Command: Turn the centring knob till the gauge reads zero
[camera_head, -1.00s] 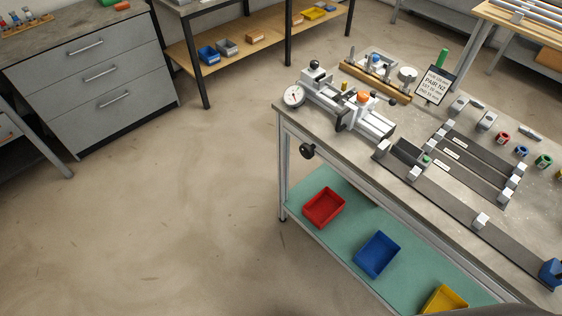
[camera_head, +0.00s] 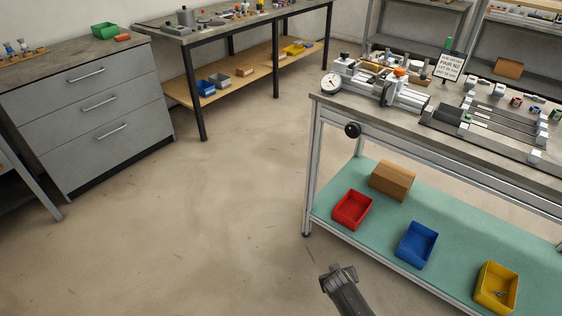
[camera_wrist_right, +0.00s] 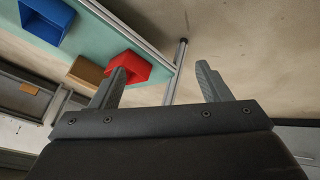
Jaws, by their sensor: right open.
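The round white dial gauge (camera_head: 331,84) is at the left end of the metal jig (camera_head: 400,95) on the workbench. Its reading is too small to make out. A black knob (camera_head: 352,130) sticks out below the bench's front edge, and an orange knob (camera_head: 399,72) tops the jig. No label shows which is the centring knob. My right gripper (camera_head: 338,273) is low in front of the bench, well below and apart from the knobs. In the right wrist view its fingers (camera_wrist_right: 161,82) are spread with nothing between them. My left gripper is out of view.
The bench's lower shelf (camera_head: 330,205) holds a red bin (camera_head: 352,209), a blue bin (camera_head: 416,244), a yellow bin (camera_head: 496,287) and a brown box (camera_head: 393,180). A grey drawer cabinet (camera_head: 95,110) stands at the left. The floor between is clear.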

